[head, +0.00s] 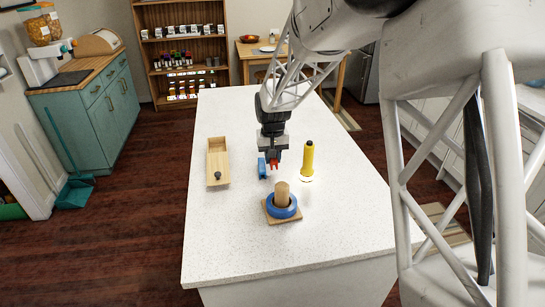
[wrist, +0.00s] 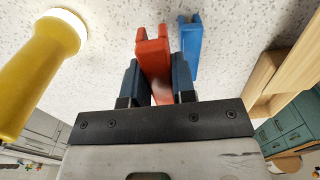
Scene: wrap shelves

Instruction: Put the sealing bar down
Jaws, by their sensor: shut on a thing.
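My gripper (head: 272,154) is shut on a red bar (head: 274,165), the only bar in my grasp, which I take to be the sealing bar. In the wrist view the red bar (wrist: 153,52) sits between the two dark fingers (wrist: 158,82) and juts out past them, with a notch in its end. A similar blue bar (head: 262,168) stands on the white table just left of it, apart from my fingers; it also shows in the wrist view (wrist: 191,48). Whether the red bar touches the table is hard to tell.
A yellow flashlight-like object (head: 309,160) stands close on the right. An open wooden box (head: 218,164) lies to the left. A wooden peg with a blue ring (head: 281,205) stands in front. The white table (head: 245,245) is clear at its front.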

